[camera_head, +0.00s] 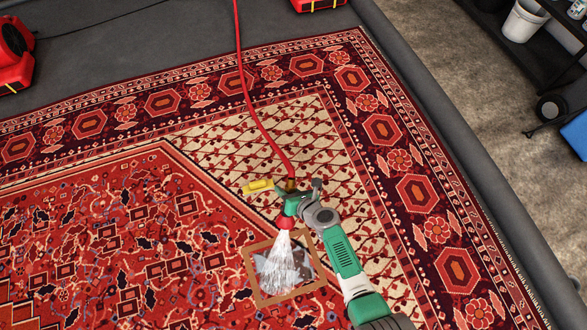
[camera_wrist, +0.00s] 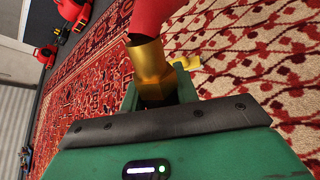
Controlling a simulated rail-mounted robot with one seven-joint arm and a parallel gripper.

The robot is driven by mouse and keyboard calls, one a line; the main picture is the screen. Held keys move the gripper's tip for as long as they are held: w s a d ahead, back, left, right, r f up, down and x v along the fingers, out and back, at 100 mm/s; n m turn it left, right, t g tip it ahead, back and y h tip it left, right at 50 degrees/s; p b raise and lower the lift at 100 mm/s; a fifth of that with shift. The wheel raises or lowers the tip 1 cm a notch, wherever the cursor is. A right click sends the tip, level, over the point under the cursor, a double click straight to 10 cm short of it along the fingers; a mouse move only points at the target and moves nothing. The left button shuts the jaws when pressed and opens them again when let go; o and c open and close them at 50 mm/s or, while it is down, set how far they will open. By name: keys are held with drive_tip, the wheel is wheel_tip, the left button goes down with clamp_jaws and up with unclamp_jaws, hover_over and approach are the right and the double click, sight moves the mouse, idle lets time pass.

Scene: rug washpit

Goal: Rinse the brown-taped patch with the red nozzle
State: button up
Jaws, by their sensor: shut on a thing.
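My gripper (camera_head: 292,204) is shut on the red nozzle (camera_head: 286,222), above the rug near the middle of the head view. The nozzle points down toward the front and sprays a white fan of water (camera_head: 283,262). The water lands inside the brown-taped patch (camera_head: 250,277), a tilted square of tape around a greyish, wet-looking area. The spray hides part of the patch. A red hose (camera_head: 252,110) runs from the nozzle to the top edge. In the wrist view, a brass fitting (camera_wrist: 148,72) joins the hose; the nozzle tip is hidden.
The patterned red rug (camera_head: 150,230) lies flat in a grey-walled pit. A yellow piece (camera_head: 258,185) shows beside my gripper; I cannot tell if it is attached. A red machine (camera_head: 14,55) stands at far left. A white bucket (camera_head: 524,20) is on a shelf outside the pit.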

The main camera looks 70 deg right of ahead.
drive_tip(key=w+a, duration=0.5)
drive_tip(key=w, duration=0.1)
drive_tip(key=shift+w+a, duration=0.3)
drive_tip(key=shift+w, duration=0.05)
idle(0.3)
drive_tip(key=shift+r, duration=0.15)
idle(0.4)
